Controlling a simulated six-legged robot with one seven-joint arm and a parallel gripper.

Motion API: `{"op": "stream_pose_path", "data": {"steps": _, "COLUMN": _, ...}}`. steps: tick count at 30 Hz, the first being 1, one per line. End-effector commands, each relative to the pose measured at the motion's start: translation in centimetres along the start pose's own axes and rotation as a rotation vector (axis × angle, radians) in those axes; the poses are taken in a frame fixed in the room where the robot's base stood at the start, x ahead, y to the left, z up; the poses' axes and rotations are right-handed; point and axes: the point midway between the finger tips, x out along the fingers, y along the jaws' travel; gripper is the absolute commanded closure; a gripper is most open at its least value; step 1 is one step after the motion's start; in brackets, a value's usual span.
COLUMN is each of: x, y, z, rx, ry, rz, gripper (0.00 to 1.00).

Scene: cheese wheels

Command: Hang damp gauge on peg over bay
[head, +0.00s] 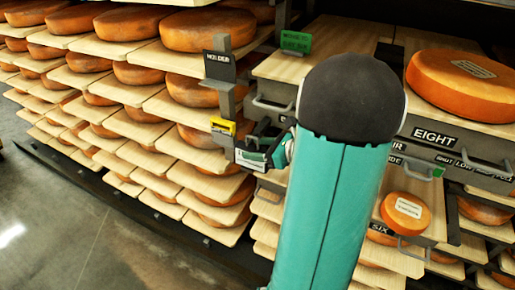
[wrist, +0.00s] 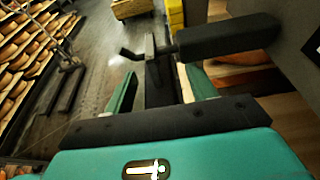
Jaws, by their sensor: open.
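A small yellow device with a dark face (head: 222,126), which looks like the damp gauge, is at the grey upright below the MOULDER sign (head: 218,66). I cannot make out the peg or how the device is held. My gripper (head: 252,157) is just below and right of it, apart from it in the picture. In the wrist view my gripper (wrist: 160,92) is open, with green fingers either side of a dark upright bar (wrist: 153,72). A thick dark crosspiece (wrist: 228,38) runs right from that bar. I cannot tell whether the fingers touch it.
Shelves of orange cheese wheels (head: 191,91) fill the left. A large wheel (head: 463,84) sits above the EIGHT label (head: 435,137), and a smaller one (head: 405,212) is near SIX. My teal arm hides the middle. Open floor (head: 60,220) lies at lower left.

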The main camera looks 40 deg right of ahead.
Motion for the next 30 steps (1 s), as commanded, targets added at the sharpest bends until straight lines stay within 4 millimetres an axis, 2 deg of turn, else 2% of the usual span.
{"op": "stream_pose_path", "data": {"steps": 5, "x": -1.6, "y": -0.1, "z": 0.0, "rx": 0.000, "ry": 0.000, "rz": -0.003, "gripper": 0.44}}
{"op": "stream_pose_path", "data": {"steps": 15, "x": -8.9, "y": -0.1, "z": 0.1, "rx": -0.001, "ry": -0.001, "rz": -0.005, "gripper": 0.44}}
{"op": "stream_pose_path", "data": {"steps": 21, "x": -12.4, "y": -0.1, "z": 0.0, "rx": -0.002, "ry": 0.000, "rz": -0.003, "gripper": 0.44}}
{"op": "stream_pose_path", "data": {"steps": 25, "x": -13.5, "y": 0.0, "z": 0.0, "rx": -0.001, "ry": 0.000, "rz": -0.002, "gripper": 0.44}}
{"op": "stream_pose_path", "data": {"steps": 30, "x": -13.8, "y": 0.0, "z": 0.0, "rx": 0.000, "ry": -0.001, "rz": -0.001, "gripper": 0.44}}
